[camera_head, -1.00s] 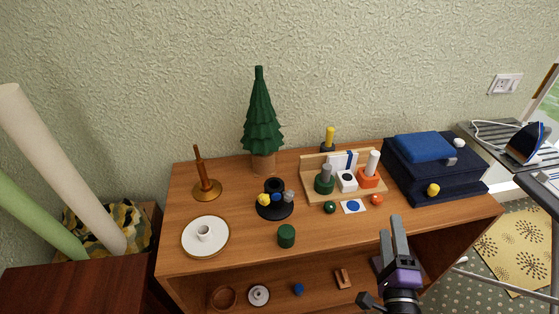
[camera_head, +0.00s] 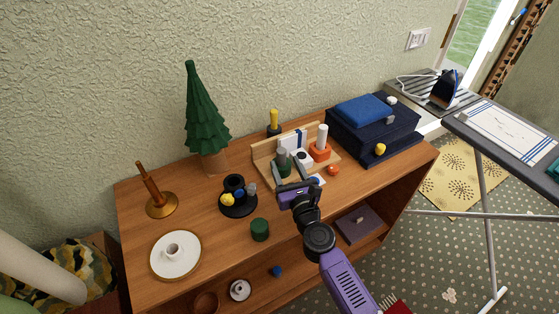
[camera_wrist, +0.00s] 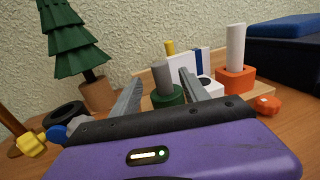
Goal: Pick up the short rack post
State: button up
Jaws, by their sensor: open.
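The wooden rack (camera_head: 262,165) stands on the cabinet top. On it, a short grey post (camera_head: 282,156) rises from a dark green round base. A taller white post (camera_head: 322,136) stands in an orange base to its right. In the wrist view the grey post (camera_wrist: 163,78) stands upright between and beyond the two fingers of my gripper (camera_wrist: 160,82). The white post (camera_wrist: 235,46) is right of the right finger. My gripper (camera_head: 290,178) is open and empty just in front of the rack; it partly hides the rack's front.
A white cube (camera_head: 301,158) with a black top sits between the posts. An orange knob (camera_head: 333,170) lies to the right, navy boxes (camera_head: 372,136) beyond. A black dish (camera_head: 238,206), a green cylinder (camera_head: 260,230) and a tree (camera_head: 207,115) are to the left.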

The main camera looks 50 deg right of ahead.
aim_at(283, 159)
jog(key=shift+f+x, duration=0.15)
jog(key=shift+x, duration=1.2)
jog(key=shift+f+x, duration=0.1)
jog(key=shift+x, duration=1.3)
jog(key=shift+s, duration=0.1)
grip_shut()
